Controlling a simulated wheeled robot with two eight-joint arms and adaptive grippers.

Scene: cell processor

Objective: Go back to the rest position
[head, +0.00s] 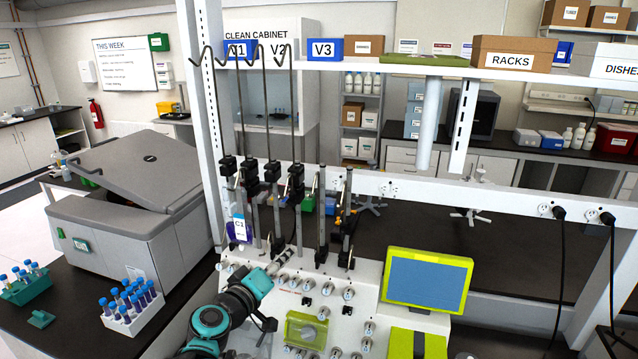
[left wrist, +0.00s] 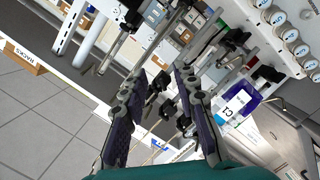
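My left gripper (head: 280,262) is in front of the white cell processor (head: 345,290), at the lower middle of the head view, with its teal arm coming from below. In the left wrist view the two dark fingers of the left gripper (left wrist: 155,82) are spread apart, with nothing held between them. A blue-and-white item labelled C1 (head: 240,230) hangs at the processor's left poles. In the left wrist view the C1 item (left wrist: 232,106) is to the right of the fingers, apart from them. My right gripper is not in view.
Metal poles with black clamps (head: 270,172) rise behind the gripper. A yellow-green framed screen (head: 427,280) is at right. A grey centrifuge (head: 140,195) with its lid partly raised and a rack of blue-capped tubes (head: 132,308) are at left. A labelled shelf (head: 430,68) crosses above.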

